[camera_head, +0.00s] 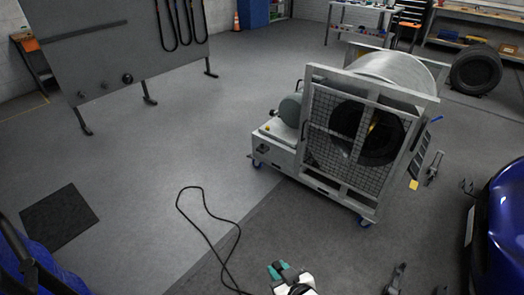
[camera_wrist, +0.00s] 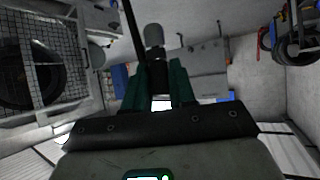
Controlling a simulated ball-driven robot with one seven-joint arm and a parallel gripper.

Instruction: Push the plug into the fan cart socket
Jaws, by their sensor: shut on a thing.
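My gripper (camera_head: 283,267) is low in the head view, in front of the fan cart (camera_head: 286,157) and apart from it. In the wrist view the teal fingers of my gripper (camera_wrist: 158,88) are shut on the dark plug (camera_wrist: 157,72). A grey rounded piece (camera_wrist: 154,36) sticks out beyond the fingertips, and a black cord rises beside it. In the head view I cannot make out the plug. The cart's low left end carries a small dark fitting (camera_head: 263,148); I cannot tell whether it is the socket. The cart's mesh guard also shows in the wrist view (camera_wrist: 75,58).
A black cable (camera_head: 208,215) loops over the floor left of my gripper. A blue car (camera_head: 505,230) stands at the right. A grey panel (camera_head: 125,50) on feet stands at the back left, and a dark mat (camera_head: 60,217) lies at the left.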

